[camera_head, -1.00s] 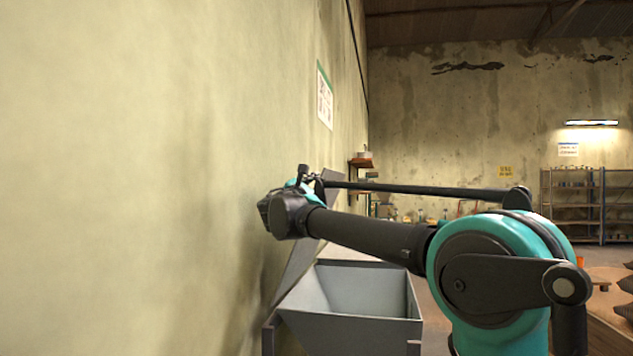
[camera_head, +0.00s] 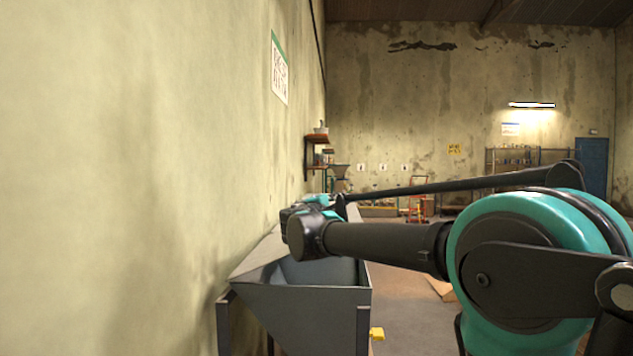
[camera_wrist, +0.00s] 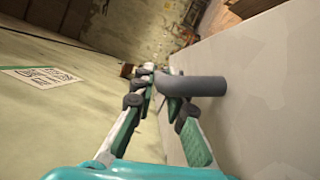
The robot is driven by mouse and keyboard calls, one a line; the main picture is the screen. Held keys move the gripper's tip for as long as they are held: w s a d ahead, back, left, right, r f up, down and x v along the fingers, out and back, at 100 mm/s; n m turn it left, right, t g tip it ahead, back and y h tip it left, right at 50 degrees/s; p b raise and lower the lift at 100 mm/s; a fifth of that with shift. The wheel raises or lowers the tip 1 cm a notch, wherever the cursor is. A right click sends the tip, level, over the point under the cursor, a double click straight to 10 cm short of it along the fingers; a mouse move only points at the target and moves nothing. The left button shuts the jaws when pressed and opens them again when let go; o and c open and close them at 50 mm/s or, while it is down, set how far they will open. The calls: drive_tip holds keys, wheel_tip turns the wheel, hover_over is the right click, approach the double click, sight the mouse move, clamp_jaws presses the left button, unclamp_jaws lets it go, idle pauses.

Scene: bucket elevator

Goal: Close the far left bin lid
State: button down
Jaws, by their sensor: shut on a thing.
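The grey metal bin (camera_head: 297,312) stands against the left wall, below my arm. Part of its interior shows, so it is partly open. Its grey lid (camera_wrist: 262,85) fills the right of the wrist view as a flat, pale panel. A dark grey round bar handle (camera_wrist: 205,86) stands out from the lid. My gripper (camera_wrist: 162,86) is shut on the handle, with one finger on each side near its bent end. In the head view my arm's wrist hides most of the gripper and lid, so the lid's exact tilt cannot be told.
The plastered wall (camera_head: 120,180) runs close along the left, with a sign (camera_head: 279,68) on it. A wall shelf (camera_head: 318,150) lies beyond the bin. A yellow object (camera_head: 377,334) shows at the bin's lower right. Open floor (camera_head: 405,315) lies to the right.

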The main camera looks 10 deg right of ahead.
drive_tip(key=d+f+m+g, duration=0.1)
drive_tip(key=d+f+m, duration=0.1)
drive_tip(key=f, duration=0.5)
drive_tip(key=s+d+f+m+y, duration=0.1)
drive_tip(key=d+f+m, duration=0.1)
drive_tip(key=f, duration=0.5)
drive_tip(key=shift+d+m+g, duration=0.4)
drive_tip(key=shift+d, duration=0.05)
drive_tip(key=shift+s, duration=0.1)
drive_tip(key=c, duration=1.5)
unclamp_jaws()
drive_tip(key=shift+c, duration=0.2)
drive_tip(key=v, duration=1.2)
